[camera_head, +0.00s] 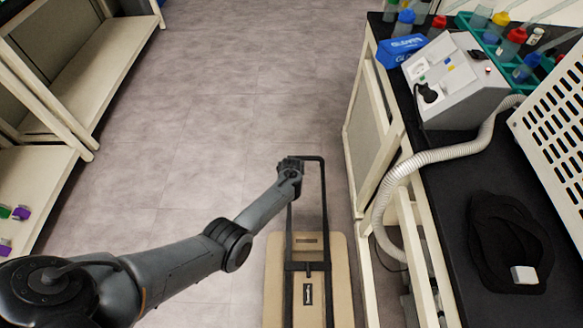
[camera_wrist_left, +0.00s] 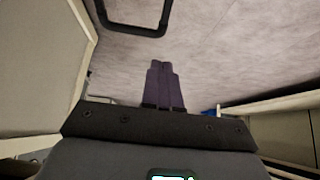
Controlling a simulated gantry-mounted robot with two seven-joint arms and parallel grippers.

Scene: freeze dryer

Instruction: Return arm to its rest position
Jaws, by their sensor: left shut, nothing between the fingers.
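My left arm reaches in from the lower left in the head view, extended over the floor. Its wrist end is beside the black handle frame of a beige cart, and its fingers are hard to make out there. In the left wrist view my left gripper (camera_wrist_left: 163,68) is shut and empty, with its two dark fingers together over the grey floor. Whether the wrist touches the handle frame (camera_head: 324,200) I cannot tell. My right arm and gripper are not in view.
The beige cart (camera_head: 277,285) stands below the wrist. A bench with a black top (camera_head: 440,180) is at the right, bearing a grey device (camera_head: 455,85) and a corrugated hose (camera_head: 440,153). Cream shelves (camera_head: 100,80) stand at the left. The floor (camera_head: 230,90) between is clear.

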